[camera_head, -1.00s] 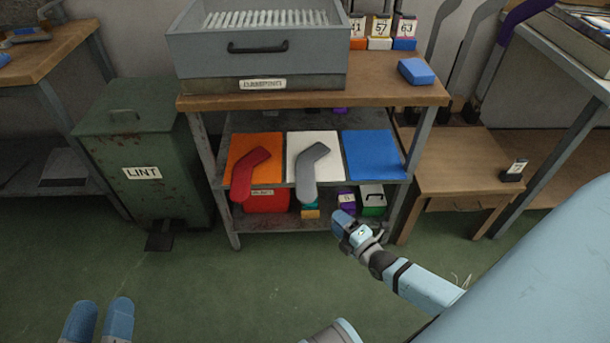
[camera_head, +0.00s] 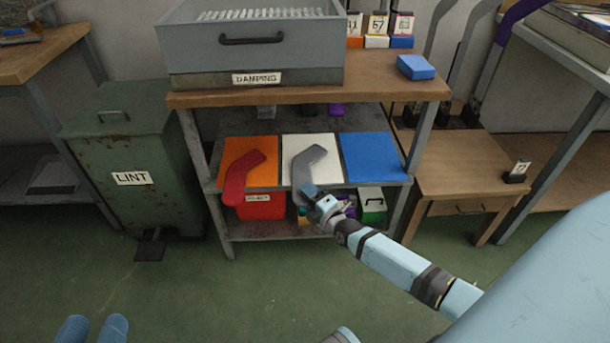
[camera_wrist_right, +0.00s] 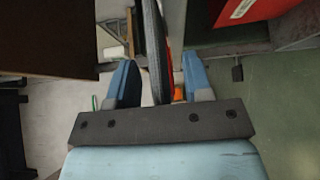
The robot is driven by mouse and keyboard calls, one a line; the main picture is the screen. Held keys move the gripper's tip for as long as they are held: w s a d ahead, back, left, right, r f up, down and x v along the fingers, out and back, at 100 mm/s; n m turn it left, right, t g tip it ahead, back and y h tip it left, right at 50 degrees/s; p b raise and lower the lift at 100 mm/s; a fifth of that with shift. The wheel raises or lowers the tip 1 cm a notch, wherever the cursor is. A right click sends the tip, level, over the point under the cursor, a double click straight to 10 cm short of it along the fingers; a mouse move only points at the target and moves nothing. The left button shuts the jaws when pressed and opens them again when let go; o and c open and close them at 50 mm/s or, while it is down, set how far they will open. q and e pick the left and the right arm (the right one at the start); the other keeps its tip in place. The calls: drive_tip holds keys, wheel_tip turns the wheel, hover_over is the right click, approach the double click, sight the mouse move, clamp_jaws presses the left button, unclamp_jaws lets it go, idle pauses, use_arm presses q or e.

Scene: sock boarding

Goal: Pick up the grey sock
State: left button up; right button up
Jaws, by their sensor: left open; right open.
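The grey sock (camera_head: 311,163) lies on a white panel (camera_head: 327,141) on the middle shelf, its lower end hanging over the front edge. My right gripper (camera_head: 308,196) is at that hanging end and hides part of it. In the right wrist view the open gripper (camera_wrist_right: 159,65) has a finger on each side of a dark grey strip (camera_wrist_right: 154,45), which looks like the sock seen edge-on. I see gaps beside the strip, so the fingers are not closed on it. My left gripper (camera_head: 93,327) is open and empty at the bottom left, far from the shelf.
A red sock (camera_head: 240,178) lies on the orange panel (camera_head: 262,146) to the left; a blue panel (camera_head: 371,157) to the right is bare. Below stand a red box (camera_head: 262,208) and a green box (camera_head: 373,208). A green lint bin (camera_head: 130,150) stands left, a small wooden table (camera_head: 455,165) right.

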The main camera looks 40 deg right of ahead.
drive_tip(key=c, duration=0.8)
drive_tip(key=shift+r, duration=0.1)
